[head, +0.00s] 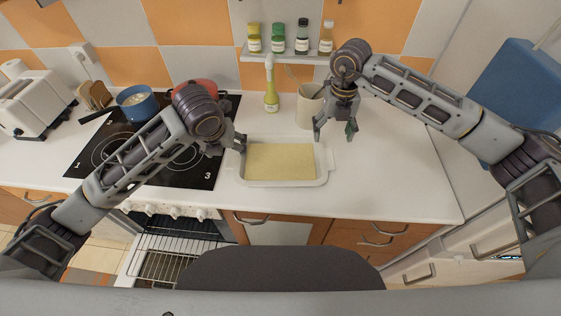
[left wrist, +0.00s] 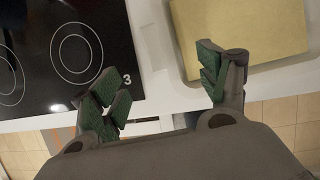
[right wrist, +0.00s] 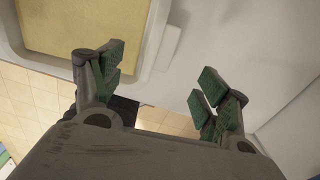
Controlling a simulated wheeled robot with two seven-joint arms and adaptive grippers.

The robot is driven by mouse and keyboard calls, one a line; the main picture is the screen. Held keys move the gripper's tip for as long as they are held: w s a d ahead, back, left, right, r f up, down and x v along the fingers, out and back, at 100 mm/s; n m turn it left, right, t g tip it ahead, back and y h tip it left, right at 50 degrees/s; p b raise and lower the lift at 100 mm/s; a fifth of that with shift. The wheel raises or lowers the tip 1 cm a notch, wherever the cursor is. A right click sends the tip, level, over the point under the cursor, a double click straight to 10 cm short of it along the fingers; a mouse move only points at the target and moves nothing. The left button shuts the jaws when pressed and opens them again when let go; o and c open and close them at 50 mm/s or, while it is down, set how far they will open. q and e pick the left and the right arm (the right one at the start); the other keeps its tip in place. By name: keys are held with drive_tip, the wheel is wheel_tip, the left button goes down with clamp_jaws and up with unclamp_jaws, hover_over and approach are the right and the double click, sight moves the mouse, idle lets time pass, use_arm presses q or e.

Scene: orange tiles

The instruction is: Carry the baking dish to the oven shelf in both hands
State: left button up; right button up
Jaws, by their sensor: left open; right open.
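The baking dish (head: 238,181) is a pale rectangular tray with yellow contents and a handle at its right end. It sits on the white counter, right of the hob. My left gripper (head: 232,146) is open above the dish's left end; the left wrist view shows its fingers (left wrist: 165,88) spread, one over the dish edge. My right gripper (head: 335,132) is open above and behind the dish's right end; its fingers (right wrist: 160,80) are spread and empty in the right wrist view. The oven (head: 185,226) below the hob is open, with a wire shelf (head: 165,266) pulled out.
The black hob (head: 100,148) holds a blue pot (head: 137,105) and a red pan, partly hidden. A yellow bottle (head: 271,92) and a beige jug (head: 308,108) stand behind the dish. A spice shelf (head: 285,56) hangs above. The counter right of the dish is clear.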

sight(234, 158)
use_arm(q)
drive_tip(key=shift+x, duration=6.75)
use_arm(e)
drive_tip(key=shift+f, duration=6.8)
use_arm(q)
drive_tip(key=shift+c, duration=0.4)
use_arm(e)
drive_tip(key=shift+c, duration=0.4)
use_arm(q)
clamp_jaws()
use_arm(e)
clamp_jaws()
use_arm(q)
drive_tip(key=shift+w, duration=0.1)
